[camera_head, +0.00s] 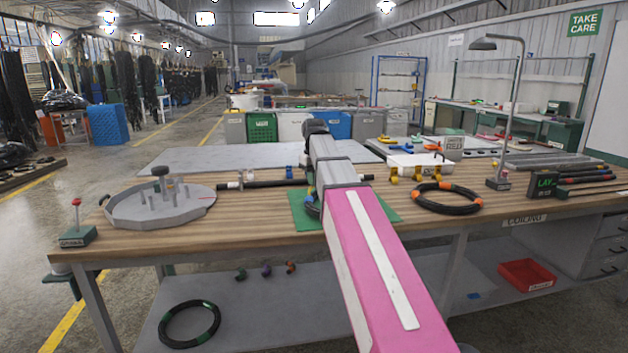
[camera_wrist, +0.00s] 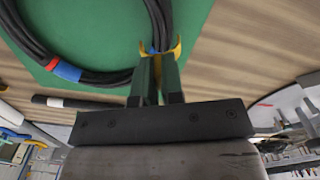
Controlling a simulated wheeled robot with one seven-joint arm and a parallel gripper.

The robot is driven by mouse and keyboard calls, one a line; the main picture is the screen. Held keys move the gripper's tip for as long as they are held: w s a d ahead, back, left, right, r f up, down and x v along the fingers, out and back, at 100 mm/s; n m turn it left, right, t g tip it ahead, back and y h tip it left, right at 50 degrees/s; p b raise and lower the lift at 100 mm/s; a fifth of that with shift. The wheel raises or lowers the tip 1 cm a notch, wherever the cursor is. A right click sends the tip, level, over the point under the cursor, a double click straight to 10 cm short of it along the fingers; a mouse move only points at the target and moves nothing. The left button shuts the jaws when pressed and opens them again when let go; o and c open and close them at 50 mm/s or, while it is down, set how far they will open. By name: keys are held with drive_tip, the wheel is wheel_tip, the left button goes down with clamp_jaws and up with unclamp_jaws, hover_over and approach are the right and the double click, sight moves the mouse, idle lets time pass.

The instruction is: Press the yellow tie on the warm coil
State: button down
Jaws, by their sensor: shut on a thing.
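A black hose coil (camera_wrist: 105,78) lies on the green mat (camera_wrist: 95,35) in the wrist view, with a red and blue band (camera_wrist: 62,70) on its left part. My gripper (camera_wrist: 158,58) reaches over the coil's near edge. Its fingers are close together on the yellow tie (camera_wrist: 178,47), whose ends show at both sides of the fingertips. A bit of blue shows between them. In the head view my pink arm hides most of the coil and the gripper; the green mat (camera_head: 304,216) shows at its sides. Whether the coil is warm cannot be seen.
On the bench, a round grey fixture with pegs (camera_head: 128,211) stands left, and a black coil with orange bands (camera_head: 446,199) lies right. A white rack with yellow clips (camera_head: 412,163) stands behind. A lamp post (camera_head: 514,110) rises at the right.

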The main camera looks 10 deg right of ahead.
sight(314, 206)
drive_tip(key=shift+f, duration=0.15)
drive_tip(key=shift+f, duration=1.85)
drive_tip(key=shift+f, duration=1.8)
idle(0.9)
drive_tip(key=c, duration=1.2)
unclamp_jaws()
drive_tip(key=shift+o, duration=0.2)
